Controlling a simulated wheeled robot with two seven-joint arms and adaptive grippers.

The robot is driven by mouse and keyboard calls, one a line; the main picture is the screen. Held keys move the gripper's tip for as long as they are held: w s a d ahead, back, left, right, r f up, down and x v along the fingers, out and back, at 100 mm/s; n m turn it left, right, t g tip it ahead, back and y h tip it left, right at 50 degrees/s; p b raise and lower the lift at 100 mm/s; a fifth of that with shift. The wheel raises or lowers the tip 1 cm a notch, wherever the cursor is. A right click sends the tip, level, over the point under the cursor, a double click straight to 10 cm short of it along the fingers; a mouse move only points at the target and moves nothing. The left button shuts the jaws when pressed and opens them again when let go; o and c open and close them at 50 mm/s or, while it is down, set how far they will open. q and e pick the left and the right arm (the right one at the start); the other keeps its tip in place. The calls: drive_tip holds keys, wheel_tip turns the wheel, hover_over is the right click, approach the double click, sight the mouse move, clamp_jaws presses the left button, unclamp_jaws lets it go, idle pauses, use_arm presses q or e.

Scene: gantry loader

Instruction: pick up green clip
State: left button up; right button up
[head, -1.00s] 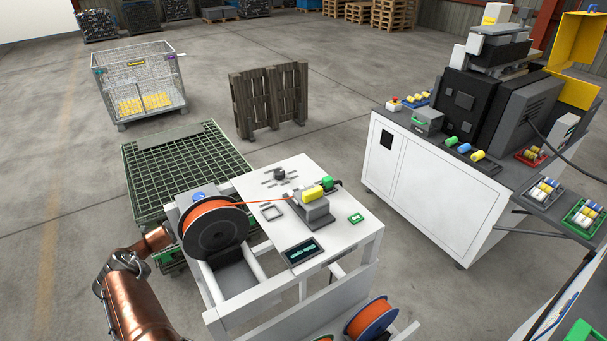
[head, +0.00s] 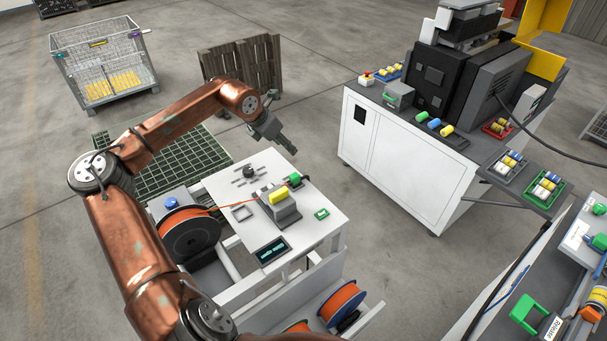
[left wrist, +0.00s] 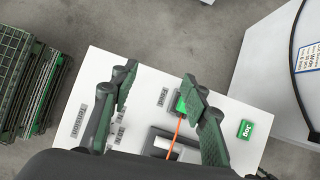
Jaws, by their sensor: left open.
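A green clip-like piece (head: 295,179) sits at the far end of the grey fixture on the white table, where the orange strand ends. In the left wrist view this green piece (left wrist: 181,104) is partly hidden behind the right finger. My left gripper (head: 288,147) is above the far edge of the white table, beyond the green piece and apart from it. In the left wrist view the gripper (left wrist: 160,78) has its fingers spread wide with nothing between them. My right gripper is not in view.
An orange spool (head: 190,233) stands at the table's left, and a display (head: 271,250) at the front. A white machine cabinet (head: 388,155) stands to the right.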

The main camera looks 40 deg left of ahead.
use_arm(q)
drive_tip(key=m+g, duration=0.1)
drive_tip(key=g, duration=0.1)
hover_over(294, 175)
drive_tip(key=s, duration=0.3)
wheel_tip(294, 175, down, 3)
drive_tip(key=shift+h, duration=0.4)
drive_tip(key=p+x, duration=0.1)
drive_tip(key=x, duration=0.1)
drive_tip(key=p+x, duration=0.1)
drive_tip(key=x, duration=0.1)
drive_tip(key=p+x, duration=0.1)
drive_tip(key=x, duration=0.1)
drive_tip(key=shift+w+a+f, duration=0.15)
drive_tip(key=shift+w+a, duration=0.05)
drive_tip(key=shift+w, duration=0.25)
drive_tip(key=shift+w+f, duration=0.1)
drive_tip(key=shift+f, duration=0.15)
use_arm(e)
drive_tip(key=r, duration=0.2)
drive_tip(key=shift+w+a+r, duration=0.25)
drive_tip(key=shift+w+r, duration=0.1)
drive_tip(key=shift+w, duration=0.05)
use_arm(q)
drive_tip(key=shift+c, duration=0.6)
clamp_jaws()
